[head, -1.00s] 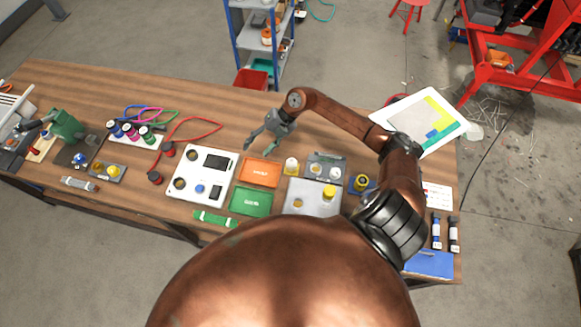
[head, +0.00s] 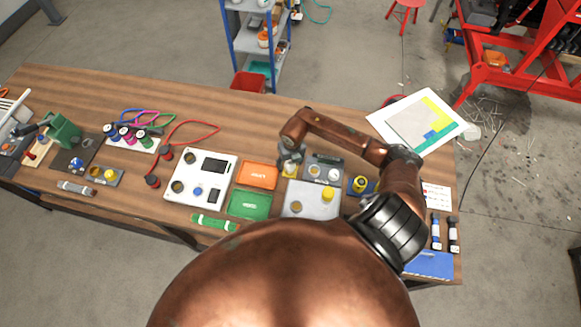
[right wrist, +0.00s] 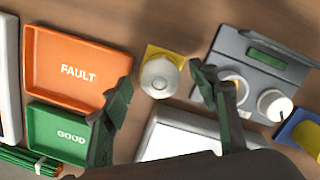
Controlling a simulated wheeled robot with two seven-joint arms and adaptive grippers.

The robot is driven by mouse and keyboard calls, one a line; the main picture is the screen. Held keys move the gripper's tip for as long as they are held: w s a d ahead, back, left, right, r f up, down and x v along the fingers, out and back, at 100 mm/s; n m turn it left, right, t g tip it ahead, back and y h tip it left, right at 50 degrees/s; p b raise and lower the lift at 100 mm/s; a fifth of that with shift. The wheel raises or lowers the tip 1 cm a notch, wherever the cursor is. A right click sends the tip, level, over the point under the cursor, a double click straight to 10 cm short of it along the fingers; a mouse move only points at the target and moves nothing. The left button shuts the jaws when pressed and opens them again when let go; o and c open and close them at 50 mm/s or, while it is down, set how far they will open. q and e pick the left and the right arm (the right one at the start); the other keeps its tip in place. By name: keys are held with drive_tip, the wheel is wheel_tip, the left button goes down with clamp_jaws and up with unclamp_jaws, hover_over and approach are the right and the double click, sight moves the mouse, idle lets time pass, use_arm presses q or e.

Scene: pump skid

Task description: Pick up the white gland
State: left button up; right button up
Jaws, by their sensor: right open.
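A white round piece (right wrist: 160,77), which looks like the white gland, sits on a small yellow pad (right wrist: 153,52) in the right wrist view. My right gripper (right wrist: 163,86) is open, with one green-tipped finger on each side of the piece and gaps between. In the head view my right gripper (head: 291,154) is over this spot and largely hides the piece; some yellow shows below. Another white round part (right wrist: 272,104) sits on the grey tray (right wrist: 226,43), beside a white ring (right wrist: 236,88). My left gripper is not in view.
The orange FAULT tray (right wrist: 72,72) and green GOOD tray (right wrist: 60,135) lie left of my right gripper. A pale plate (head: 299,208) with a yellow-topped part (head: 327,194) lies in front. The wooden table behind the gripper is mostly clear.

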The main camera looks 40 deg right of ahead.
drive_tip(key=shift+w+f, duration=0.1)
drive_tip(key=shift+f, duration=0.55)
drive_tip(key=shift+c, duration=0.6)
drive_tip(key=c, duration=1.3)
